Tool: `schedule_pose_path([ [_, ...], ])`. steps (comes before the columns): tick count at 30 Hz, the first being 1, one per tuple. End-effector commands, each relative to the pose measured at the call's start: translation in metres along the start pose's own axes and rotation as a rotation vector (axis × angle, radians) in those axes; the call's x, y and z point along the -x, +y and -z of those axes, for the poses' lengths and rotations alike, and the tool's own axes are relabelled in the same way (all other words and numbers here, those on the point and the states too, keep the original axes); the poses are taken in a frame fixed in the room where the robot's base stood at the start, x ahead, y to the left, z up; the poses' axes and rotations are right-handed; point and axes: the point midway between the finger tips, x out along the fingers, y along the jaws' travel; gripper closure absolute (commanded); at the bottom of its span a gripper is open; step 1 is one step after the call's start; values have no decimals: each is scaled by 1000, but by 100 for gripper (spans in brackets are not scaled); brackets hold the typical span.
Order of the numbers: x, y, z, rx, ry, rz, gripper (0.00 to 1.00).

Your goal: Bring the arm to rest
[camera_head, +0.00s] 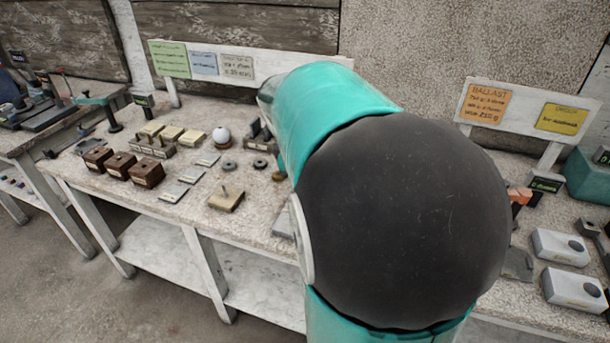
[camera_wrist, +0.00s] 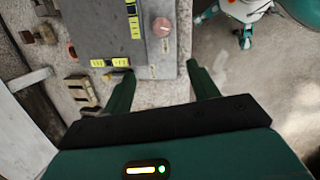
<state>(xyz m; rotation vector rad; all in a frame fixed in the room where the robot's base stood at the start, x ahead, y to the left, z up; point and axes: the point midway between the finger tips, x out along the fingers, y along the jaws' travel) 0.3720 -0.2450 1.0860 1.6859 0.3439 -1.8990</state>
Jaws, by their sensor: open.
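My arm (camera_head: 400,220), teal with a large black joint, fills the middle and right of the head view and hides part of the bench behind it. My gripper (camera_wrist: 160,68) shows only in the wrist view. Its two dark green fingers are spread apart with nothing held between them. Beyond the fingertips is a grey panel (camera_wrist: 108,32) with yellow labels and a reddish round knob (camera_wrist: 161,27). I cannot tell how far the fingertips are from it.
The speckled bench (camera_head: 75,172) holds a white sphere (camera_head: 221,135), brown blocks (camera_head: 147,173) and a tan block with a peg (camera_head: 226,199). At right are light grey boxes (camera_head: 560,247) and a ballast sign (camera_head: 487,104). Concrete floor (camera_head: 130,300) lies open in front.

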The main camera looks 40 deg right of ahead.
Motion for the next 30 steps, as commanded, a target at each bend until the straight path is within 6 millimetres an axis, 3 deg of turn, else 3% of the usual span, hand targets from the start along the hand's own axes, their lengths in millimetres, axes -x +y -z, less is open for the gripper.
schedule_pose_path([
  [14,4,-6,5,-10,3,-10,41],
  [17,12,-18,14,-38,11,-34,41],
  [30,55,-111,51,-286,177,-134,41],
])
